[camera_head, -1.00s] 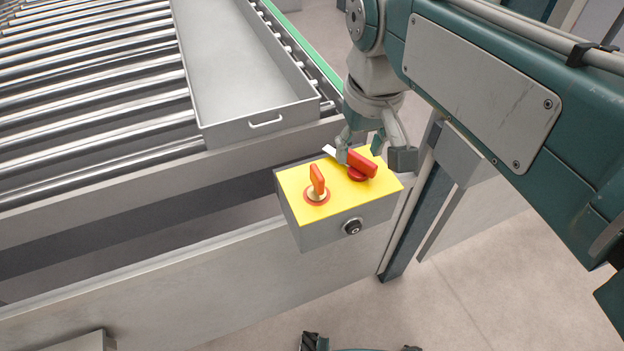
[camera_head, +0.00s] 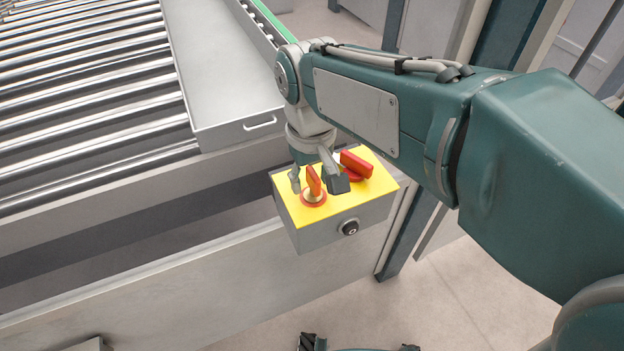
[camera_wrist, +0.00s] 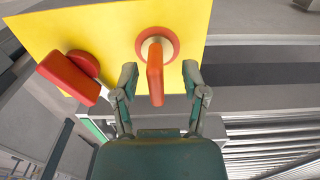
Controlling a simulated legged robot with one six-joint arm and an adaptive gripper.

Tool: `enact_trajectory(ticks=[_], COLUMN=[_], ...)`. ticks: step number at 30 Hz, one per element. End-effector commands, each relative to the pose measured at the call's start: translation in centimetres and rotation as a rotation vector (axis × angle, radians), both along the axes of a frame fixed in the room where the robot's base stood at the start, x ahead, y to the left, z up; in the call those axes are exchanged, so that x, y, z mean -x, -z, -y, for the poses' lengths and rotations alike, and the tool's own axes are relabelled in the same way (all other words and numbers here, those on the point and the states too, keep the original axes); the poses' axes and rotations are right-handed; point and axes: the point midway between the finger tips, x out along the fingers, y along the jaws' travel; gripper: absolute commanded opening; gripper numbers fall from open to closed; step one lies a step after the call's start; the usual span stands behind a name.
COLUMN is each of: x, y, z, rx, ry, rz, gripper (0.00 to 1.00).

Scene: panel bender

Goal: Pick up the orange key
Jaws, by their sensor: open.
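The orange key (camera_head: 314,181) stands upright in a round red collar on the yellow top of a grey control box. My gripper (camera_head: 318,178) is at the key, its fingers open on either side of it in the head view. In the wrist view the orange key (camera_wrist: 155,72) lies between the two open fingers of my gripper (camera_wrist: 162,80), with a gap on both sides.
A red rotary handle (camera_head: 356,164) sits on the same yellow-topped box (camera_head: 285,203), close to the right of the key. A black round keyhole (camera_head: 349,228) is on the box's front face.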

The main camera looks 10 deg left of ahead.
Motion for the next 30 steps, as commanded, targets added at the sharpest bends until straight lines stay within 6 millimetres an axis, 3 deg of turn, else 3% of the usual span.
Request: enact_trajectory(ticks=[4, 11, 15, 30], x=[-0.02, -0.03, -0.03, -0.03], y=[1.47, 1.61, 1.61, 1.32], z=[0.12, 0.10, 0.06, 0.04], rx=[-0.001, -0.001, -0.001, -0.001], ry=[0.001, 0.001, 0.001, 0.001], rz=[-0.001, 0.002, 0.001, 0.001], gripper=[0.57, 0.57, 0.00, 0.00])
